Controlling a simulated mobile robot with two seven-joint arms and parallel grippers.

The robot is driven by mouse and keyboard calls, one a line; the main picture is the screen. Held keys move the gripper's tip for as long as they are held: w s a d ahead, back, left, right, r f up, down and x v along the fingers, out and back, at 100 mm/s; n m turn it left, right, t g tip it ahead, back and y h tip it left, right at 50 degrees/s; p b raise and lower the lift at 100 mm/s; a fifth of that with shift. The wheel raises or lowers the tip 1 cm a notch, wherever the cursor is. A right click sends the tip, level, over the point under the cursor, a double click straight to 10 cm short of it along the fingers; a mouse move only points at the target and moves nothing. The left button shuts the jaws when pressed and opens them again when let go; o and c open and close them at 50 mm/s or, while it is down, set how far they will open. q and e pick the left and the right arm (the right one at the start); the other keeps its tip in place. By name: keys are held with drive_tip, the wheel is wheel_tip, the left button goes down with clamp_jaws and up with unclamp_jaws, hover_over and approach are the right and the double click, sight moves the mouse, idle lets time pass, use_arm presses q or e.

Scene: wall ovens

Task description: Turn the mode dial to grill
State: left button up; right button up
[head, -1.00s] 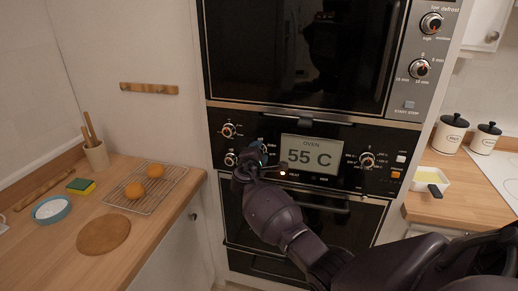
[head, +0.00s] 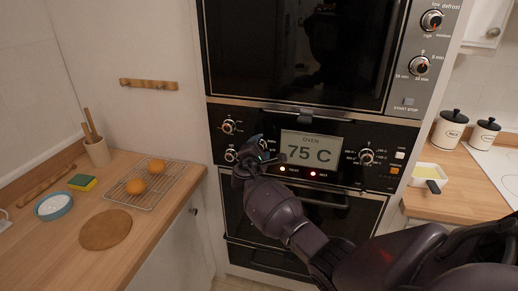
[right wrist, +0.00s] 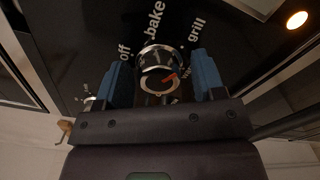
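The oven's mode dial (right wrist: 160,64) sits between the two blue fingers of my right gripper (right wrist: 163,74) in the right wrist view. The labels off (right wrist: 125,50), bake (right wrist: 155,20) and grill (right wrist: 195,30) surround the dial. In the head view my right gripper (head: 254,150) hides most of the dial, left of the display (head: 309,149), which reads 75 C. My left gripper is not in view.
Other knobs (head: 228,127) (head: 231,155) lie left of my gripper, and another (head: 366,157) lies right of the display. The oven handle (head: 320,203) is below. A wooden counter (head: 150,222) with a rack (head: 172,181) stands at left.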

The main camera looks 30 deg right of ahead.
drive_tip(key=shift+o, duration=0.8)
drive_tip(key=b+v, duration=0.1)
drive_tip(key=v, duration=1)
drive_tip(key=shift+d, duration=0.1)
